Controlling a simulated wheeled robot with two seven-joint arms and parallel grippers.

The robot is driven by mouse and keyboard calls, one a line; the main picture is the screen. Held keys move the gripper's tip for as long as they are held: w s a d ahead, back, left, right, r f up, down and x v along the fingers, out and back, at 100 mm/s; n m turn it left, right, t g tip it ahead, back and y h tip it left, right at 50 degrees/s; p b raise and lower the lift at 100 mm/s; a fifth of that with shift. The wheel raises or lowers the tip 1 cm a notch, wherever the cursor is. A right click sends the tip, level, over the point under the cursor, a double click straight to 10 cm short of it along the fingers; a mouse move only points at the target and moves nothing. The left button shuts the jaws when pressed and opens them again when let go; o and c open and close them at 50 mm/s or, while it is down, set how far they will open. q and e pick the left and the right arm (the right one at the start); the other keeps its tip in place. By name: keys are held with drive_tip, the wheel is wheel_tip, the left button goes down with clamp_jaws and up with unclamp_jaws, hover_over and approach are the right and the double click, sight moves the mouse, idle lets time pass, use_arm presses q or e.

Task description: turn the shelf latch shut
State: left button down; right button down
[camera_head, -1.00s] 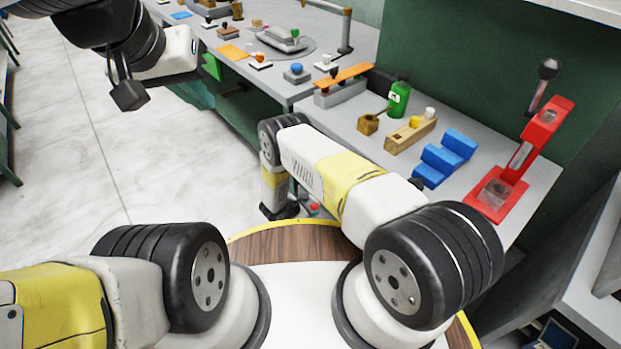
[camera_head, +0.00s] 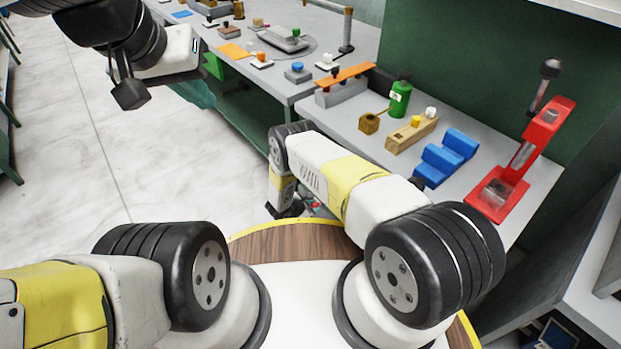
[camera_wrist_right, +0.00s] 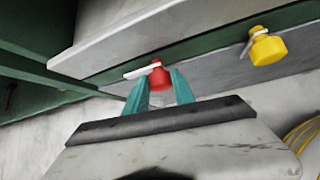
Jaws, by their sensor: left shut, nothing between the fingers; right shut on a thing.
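A red knob (camera_wrist_right: 159,77) with a white lever (camera_wrist_right: 142,71) sits under the edge of a grey shelf or bench in the right wrist view; I take it for the latch. The teal fingertips of my right gripper (camera_wrist_right: 160,88) are on either side of the red knob and shut on it. In the head view only a small red spot shows beside the end of my right arm, and the fingers there are mostly hidden. My left gripper (camera_head: 130,93) is shut and empty, high at the upper left, far from the latch.
A yellow knob (camera_wrist_right: 268,47) with a white lever is to the right along the same edge. Above, the bench holds a red press (camera_head: 510,175), a blue stepped block (camera_head: 445,158), a green bottle (camera_head: 399,99) and a wooden block (camera_head: 410,135). The floor at left is clear.

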drive_tip(key=shift+s+d+f+m+t+y, duration=0.1)
drive_tip(key=shift+s+m+t+y, duration=0.1)
drive_tip(key=shift+m+t+y, duration=0.6)
drive_tip(key=shift+s+d+f+m+t+y, duration=0.1)
drive_tip(key=shift+m+t+y, duration=0.45)
drive_tip(key=shift+t, duration=1.05)
drive_tip(key=c, duration=1.1)
unclamp_jaws()
drive_tip(key=shift+o, duration=0.2)
drive_tip(key=v, duration=0.7)
drive_tip(key=shift+s, duration=0.35)
